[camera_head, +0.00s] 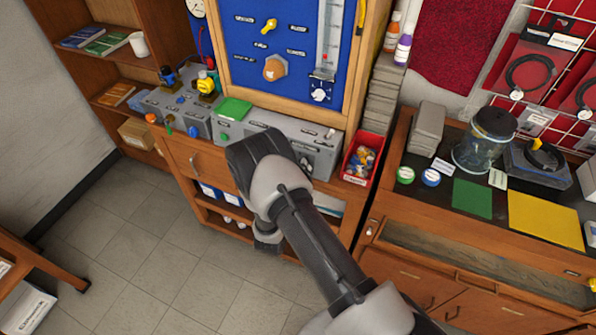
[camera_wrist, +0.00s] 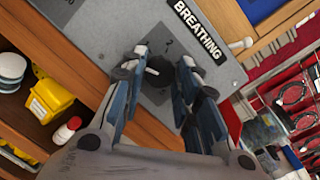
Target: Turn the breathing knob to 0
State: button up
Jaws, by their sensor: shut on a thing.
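The breathing knob (camera_wrist: 159,72) is a dark round knob on a darker square plate of the grey panel (camera_wrist: 110,30). It is in the upper middle of the wrist view, below the white-on-black BREATHING label (camera_wrist: 197,30). A small mark like a 2 shows on the plate above the knob. My gripper (camera_wrist: 160,66) has its blue-grey fingers on either side of the knob and is shut on it. The fingers cover parts of the plate, and I cannot read the knob's setting.
A small light toggle (camera_wrist: 240,44) sits right of the label. A red bin (camera_head: 359,160) of small parts stands right of the panel. The blue upright board (camera_head: 290,50) rises behind. A yellow item (camera_wrist: 50,97) stands at left in the wrist view. Open floor lies left of my arm.

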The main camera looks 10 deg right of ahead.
jog(key=shift+n+y, duration=0.3)
jog(key=shift+n, duration=1)
jog(key=o, duration=1.1)
jog(key=v, duration=1.2)
jog(key=shift+s+d, duration=0.1)
